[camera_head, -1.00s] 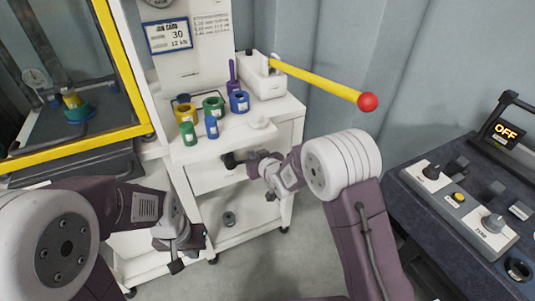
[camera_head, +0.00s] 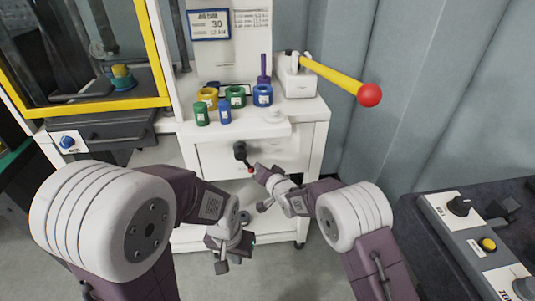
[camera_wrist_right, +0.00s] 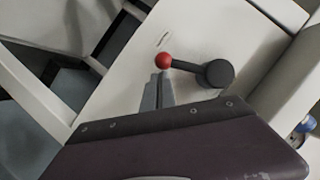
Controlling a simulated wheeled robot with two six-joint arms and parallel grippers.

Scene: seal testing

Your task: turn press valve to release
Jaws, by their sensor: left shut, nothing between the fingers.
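The press valve is a black round hub (camera_head: 240,151) with a short lever on the white cabinet front. The lever slants down and right to a red ball tip (camera_head: 251,170). In the right wrist view, the valve hub (camera_wrist_right: 215,73) is at the right and its red ball (camera_wrist_right: 163,61) at the left. My right gripper (camera_head: 258,176) is close by the ball. In the wrist view, its grey fingertips (camera_wrist_right: 158,84) sit just below the ball; I cannot tell whether they touch it. My left gripper (camera_head: 221,262) is shut and empty, low in front of the cabinet.
Green, blue and yellow rings and cylinders (camera_head: 235,97) stand on the cabinet top. A yellow bar with a red ball end (camera_head: 370,95) juts out above right. A yellow-framed press enclosure (camera_head: 100,108) is at left, a control console (camera_head: 465,225) at right.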

